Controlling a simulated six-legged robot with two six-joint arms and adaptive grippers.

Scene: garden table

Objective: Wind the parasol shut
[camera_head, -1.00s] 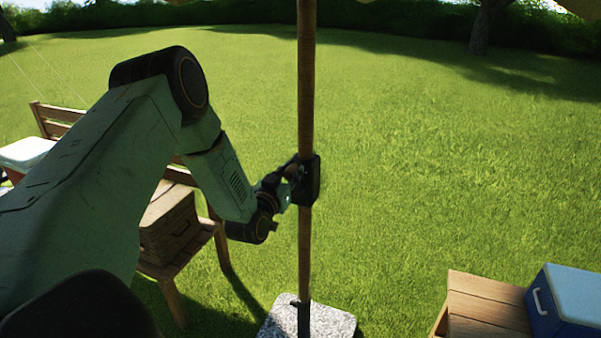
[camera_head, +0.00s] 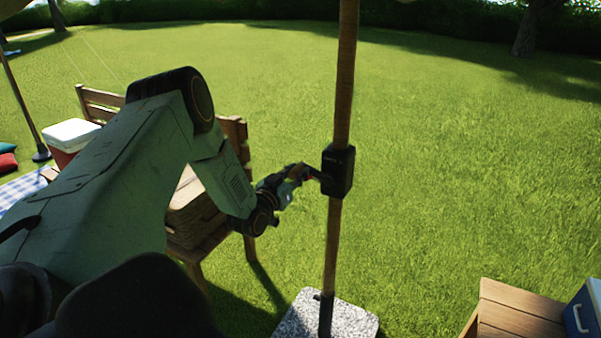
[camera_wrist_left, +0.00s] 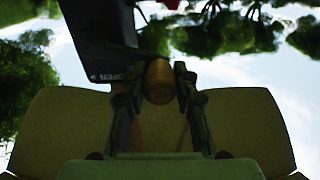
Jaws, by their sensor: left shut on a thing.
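The parasol's wooden pole (camera_head: 345,90) stands slightly tilted in the picture, in a speckled stone base (camera_head: 350,318). A black winder box (camera_head: 338,171) is fixed around the pole. My left gripper (camera_head: 298,173) is just left of the box, at its crank. In the left wrist view the gripper (camera_wrist_left: 158,98) is shut on the rounded wooden crank knob (camera_wrist_left: 160,78), between its two fingers. The dark box (camera_wrist_left: 108,70) there carries upside-down lettering that seems to read OPEN. The canopy is mostly out of view. My right gripper is not in view.
A wooden chair (camera_head: 236,130) with a wicker basket (camera_head: 196,215) stands behind my left arm. A red and white cooler (camera_head: 72,138) is further left. A wooden table (camera_head: 513,312) with a blue cooler (camera_head: 584,310) is at lower right. Open lawn lies behind the pole.

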